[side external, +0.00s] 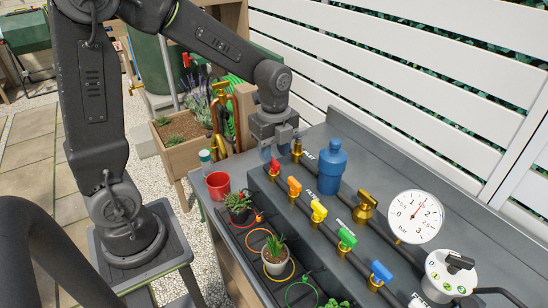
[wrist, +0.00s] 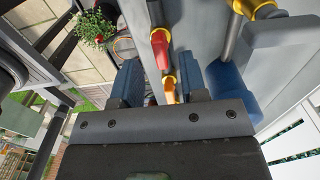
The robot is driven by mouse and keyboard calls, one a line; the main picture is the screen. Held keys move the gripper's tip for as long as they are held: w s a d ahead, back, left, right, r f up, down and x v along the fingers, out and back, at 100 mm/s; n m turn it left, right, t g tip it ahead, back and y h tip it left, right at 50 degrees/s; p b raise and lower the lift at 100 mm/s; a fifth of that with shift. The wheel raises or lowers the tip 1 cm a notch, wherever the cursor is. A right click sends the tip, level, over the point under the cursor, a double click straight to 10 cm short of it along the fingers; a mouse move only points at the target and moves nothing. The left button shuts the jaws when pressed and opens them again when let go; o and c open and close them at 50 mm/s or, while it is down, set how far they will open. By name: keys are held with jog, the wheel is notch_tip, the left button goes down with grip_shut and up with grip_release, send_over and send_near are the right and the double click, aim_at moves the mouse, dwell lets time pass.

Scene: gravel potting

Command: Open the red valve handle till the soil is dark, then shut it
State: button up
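The red valve handle (side external: 274,166) is at the far left end of a row of coloured handles on a grey raised block. In the wrist view the red handle (wrist: 159,48) shows between and just beyond my fingertips, with a gap on both sides. My gripper (side external: 277,150) hangs just above and behind it, pointing down. Its two blue-padded fingers (wrist: 160,66) are apart, with nothing held. A small plant in a dark pot (side external: 239,213) stands nearest the red handle's end. A leafy plant with red flowers (wrist: 93,26) shows in the wrist view. The soil's shade is too small to tell.
Orange (side external: 294,187), yellow (side external: 318,211), green (side external: 347,238) and blue (side external: 381,271) handles follow along the block. A blue bottle (side external: 330,168), brass valve (side external: 365,206) and pressure gauge (side external: 415,217) stand behind. A red cup (side external: 218,185) and white pot (side external: 276,264) stand in front.

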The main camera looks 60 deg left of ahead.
aim_at(274, 166)
jog(key=shift+f, duration=1.25)
jog(key=shift+c, duration=0.3)
grip_shut()
